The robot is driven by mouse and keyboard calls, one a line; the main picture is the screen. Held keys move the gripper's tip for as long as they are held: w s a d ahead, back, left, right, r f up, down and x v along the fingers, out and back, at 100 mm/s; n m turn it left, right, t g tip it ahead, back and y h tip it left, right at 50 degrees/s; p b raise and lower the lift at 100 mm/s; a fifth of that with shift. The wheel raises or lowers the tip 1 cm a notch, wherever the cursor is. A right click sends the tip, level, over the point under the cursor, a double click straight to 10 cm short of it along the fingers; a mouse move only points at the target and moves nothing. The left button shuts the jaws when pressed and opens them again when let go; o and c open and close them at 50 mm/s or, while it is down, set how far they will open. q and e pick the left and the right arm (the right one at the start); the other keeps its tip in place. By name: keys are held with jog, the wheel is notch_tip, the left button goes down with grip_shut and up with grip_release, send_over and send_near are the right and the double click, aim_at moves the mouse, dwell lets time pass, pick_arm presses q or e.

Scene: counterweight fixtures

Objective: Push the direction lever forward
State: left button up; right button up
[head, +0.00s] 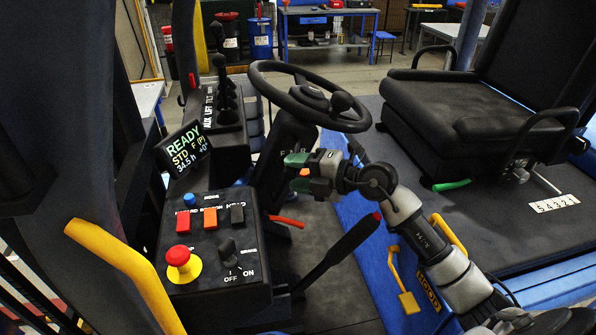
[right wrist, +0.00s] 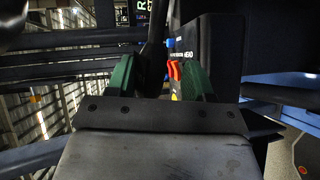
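I cannot single out the direction lever for certain. Pale lettering marks the dark steering column (head: 272,165) below the steering wheel (head: 310,100). My right gripper (head: 297,172) is beside the column under the wheel. In the right wrist view its two green fingers (right wrist: 158,78) stand apart. A dark upright bar (right wrist: 153,50) shows between or just beyond them; I cannot tell whether it is the lever or whether a finger touches it. A red lever (head: 287,220) sticks out lower down, apart from the gripper. My left gripper is not in view.
A display (head: 184,149) reads READY, STD F (P). A switch panel (head: 200,270) has buttons, a red emergency knob (head: 179,258) and a key switch (head: 229,252). A black lever with a red tip (head: 340,253) rises below my right arm. The seat (head: 460,105) is at right.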

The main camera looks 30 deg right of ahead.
jog(key=shift+d, duration=0.1)
jog(key=b+v, duration=0.4)
jog(key=v, duration=0.6)
jog(key=shift+s+d, duration=0.2)
jog(key=shift+s, duration=0.1)
jog(key=shift+r, duration=0.1)
